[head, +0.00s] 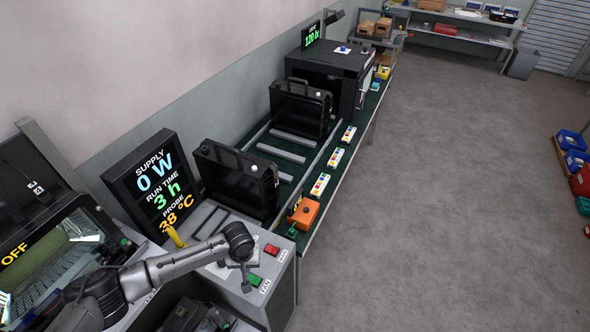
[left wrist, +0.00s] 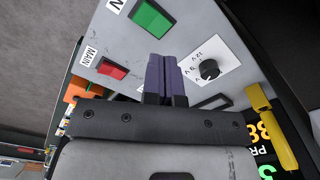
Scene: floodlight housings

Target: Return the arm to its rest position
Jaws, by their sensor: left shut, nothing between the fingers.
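My left arm reaches in from the lower left in the head view. Its gripper (head: 246,283) hangs over the grey control box (head: 283,303), close to the green and red buttons. In the left wrist view the two purple fingers (left wrist: 165,75) are together, with nothing between them. The green button (left wrist: 151,18), red button (left wrist: 112,69) and dial (left wrist: 209,69) are beyond and beside the fingertips. I cannot tell whether the fingertips touch the box. My right gripper is in neither view.
A yellow handle (head: 175,237) stands up beside the display (head: 152,185) reading 0 W, 3 h, 38 °C. Black housings (head: 235,180) and an orange box (head: 303,213) stand on the green bench behind.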

